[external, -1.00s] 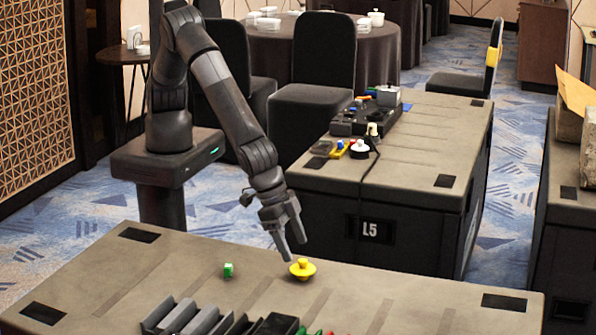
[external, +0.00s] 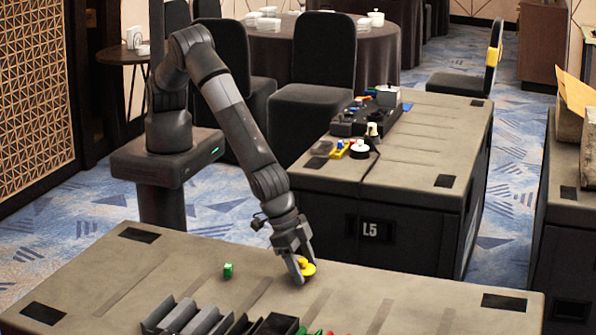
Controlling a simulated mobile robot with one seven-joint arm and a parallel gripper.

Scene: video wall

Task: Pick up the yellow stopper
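A second case (external: 425,150) behind holds electronics and small items.

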